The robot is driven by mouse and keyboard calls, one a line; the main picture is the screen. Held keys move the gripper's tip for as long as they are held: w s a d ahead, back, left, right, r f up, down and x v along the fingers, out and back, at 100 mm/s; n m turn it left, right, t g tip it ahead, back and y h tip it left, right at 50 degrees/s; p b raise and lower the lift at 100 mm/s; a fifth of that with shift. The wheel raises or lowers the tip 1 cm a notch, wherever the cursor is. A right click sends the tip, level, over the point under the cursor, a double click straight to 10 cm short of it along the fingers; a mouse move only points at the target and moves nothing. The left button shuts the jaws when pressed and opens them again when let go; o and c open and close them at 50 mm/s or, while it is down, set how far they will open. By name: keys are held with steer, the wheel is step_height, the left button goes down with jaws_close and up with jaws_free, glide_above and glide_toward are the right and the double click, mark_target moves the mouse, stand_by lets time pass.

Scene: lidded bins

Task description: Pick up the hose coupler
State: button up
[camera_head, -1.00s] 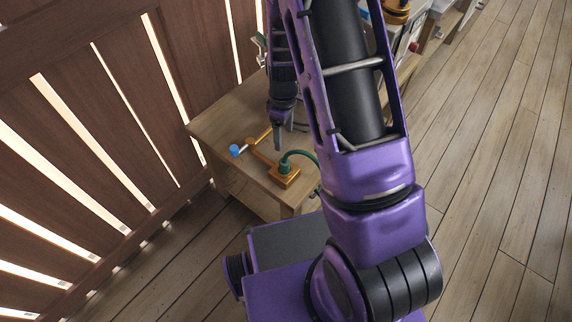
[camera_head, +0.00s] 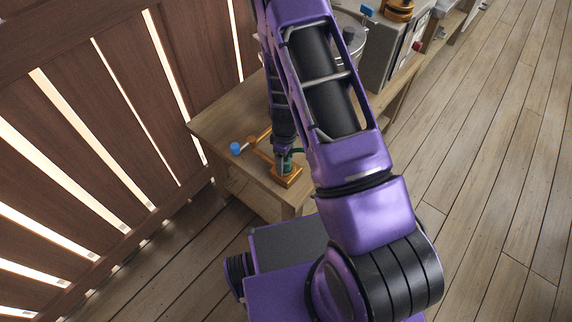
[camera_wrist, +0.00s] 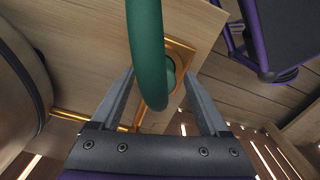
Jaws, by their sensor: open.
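The green hose coupler (camera_wrist: 147,50) shows in the wrist view as a thick curved tube rising toward the camera. Its lower end meets an orange-gold base plate (camera_wrist: 184,54). My gripper (camera_wrist: 160,76) is open, with one finger on each side of the green tube. I cannot tell whether either finger touches it. In the head view my gripper is down at the orange base (camera_head: 288,180) on the table corner, and my arm hides most of the green tube.
A large round metal vessel (camera_wrist: 18,85) is at left in the wrist view. A slatted wooden wall (camera_head: 95,120) stands left of the table.

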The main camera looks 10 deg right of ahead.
jaws_close()
stand_by(0.4)
step_height(320, 180, up, 9)
steer(key=shift+r+p, duration=0.15)
steer(key=shift+p, duration=0.45)
step_height(320, 180, up, 5)
steer(key=p, duration=0.2)
glide_above(285, 160)
steer(key=shift+f, duration=0.2)
